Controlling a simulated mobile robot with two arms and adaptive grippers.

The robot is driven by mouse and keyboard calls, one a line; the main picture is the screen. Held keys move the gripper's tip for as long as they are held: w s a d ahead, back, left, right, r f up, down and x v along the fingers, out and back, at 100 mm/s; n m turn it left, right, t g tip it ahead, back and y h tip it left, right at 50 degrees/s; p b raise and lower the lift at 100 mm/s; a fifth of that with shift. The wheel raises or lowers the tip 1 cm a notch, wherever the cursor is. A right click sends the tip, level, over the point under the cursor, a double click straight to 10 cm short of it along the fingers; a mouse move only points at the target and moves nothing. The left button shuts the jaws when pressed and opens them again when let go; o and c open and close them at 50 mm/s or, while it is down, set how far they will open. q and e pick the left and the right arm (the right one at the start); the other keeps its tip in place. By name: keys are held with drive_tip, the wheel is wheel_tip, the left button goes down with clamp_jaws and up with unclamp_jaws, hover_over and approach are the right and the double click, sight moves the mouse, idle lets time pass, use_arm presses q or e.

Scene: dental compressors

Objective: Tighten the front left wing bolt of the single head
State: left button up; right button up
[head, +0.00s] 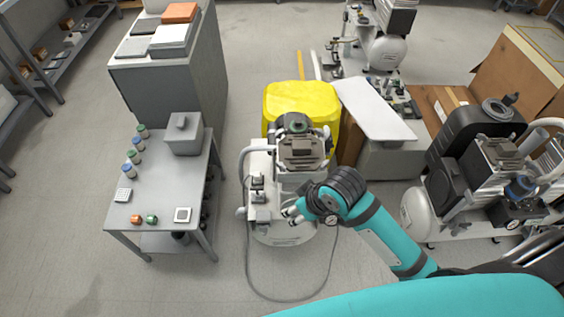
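A single head compressor (301,153) stands on the floor in the middle of the head view, with a dark finned head and a light tank (287,239) below. My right arm reaches in from the lower right. My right gripper (291,214) is at the front of this compressor, low and just right of its grey switch box (262,215). Its pale fingertips are small here, and I cannot tell whether they are apart or touch the machine. The front left wing bolt is too small or hidden to make out. My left gripper is not in view.
A grey table (168,205) with jars and small parts stands to the left. A yellow case (332,103) is behind the compressor. A larger compressor (470,180) and cardboard box (515,75) stand right. A cable (262,294) loops over the floor in front.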

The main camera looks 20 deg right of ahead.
drive_tip(key=w+d+r+n, duration=0.1)
drive_tip(key=w+d+r, duration=0.1)
drive_tip(key=w+r, duration=0.45)
approach(281, 165)
drive_tip(key=x, duration=0.9)
drive_tip(key=shift+c, duration=0.3)
clamp_jaws()
